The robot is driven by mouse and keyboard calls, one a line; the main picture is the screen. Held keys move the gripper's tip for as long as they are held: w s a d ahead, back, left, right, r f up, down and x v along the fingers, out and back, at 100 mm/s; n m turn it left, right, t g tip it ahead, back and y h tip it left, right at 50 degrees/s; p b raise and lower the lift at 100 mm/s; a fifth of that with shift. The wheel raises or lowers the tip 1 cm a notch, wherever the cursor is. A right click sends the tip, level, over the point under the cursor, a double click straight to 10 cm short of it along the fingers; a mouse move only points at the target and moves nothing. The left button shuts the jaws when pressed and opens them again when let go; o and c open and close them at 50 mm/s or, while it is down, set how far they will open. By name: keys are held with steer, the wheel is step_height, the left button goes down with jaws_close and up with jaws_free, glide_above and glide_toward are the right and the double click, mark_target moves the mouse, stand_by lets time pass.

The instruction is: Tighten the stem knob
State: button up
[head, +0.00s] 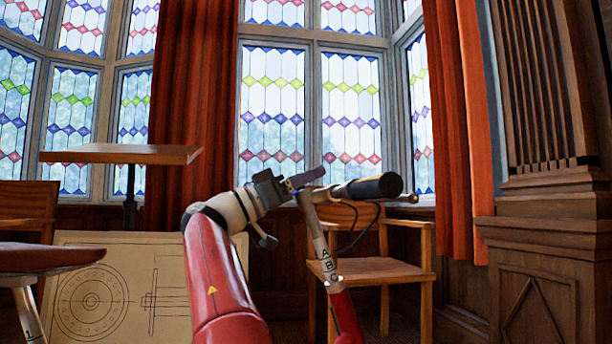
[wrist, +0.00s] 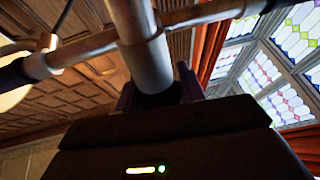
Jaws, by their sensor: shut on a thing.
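The scooter-like handlebar (head: 335,192) has a black grip (head: 372,188) on its right part and a silver stem (head: 318,236) marked with letters, red lower down. My gripper (head: 305,177) is at the top of the stem, reaching in from the left. In the wrist view, its dark fingers (wrist: 156,92) stand on both sides of a grey cylinder, the stem knob (wrist: 150,68), and are shut on it. The silver tube runs up from the knob, and the bar crosses behind it. The knob is hidden behind my gripper in the head view.
A wooden chair (head: 375,268) stands behind the stem. A drafting board (head: 120,285) with a drawing leans at left, below a raised wooden tabletop (head: 125,153). A dark cable (head: 357,230) hangs under the grip. Panelled wood (head: 545,260) fills the right side.

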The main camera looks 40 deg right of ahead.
steer(key=o, duration=1)
steer(key=shift+c, duration=0.2)
steer(key=b+v, duration=0.1)
steer(key=v, duration=0.7)
steer(key=shift+b, duration=0.4)
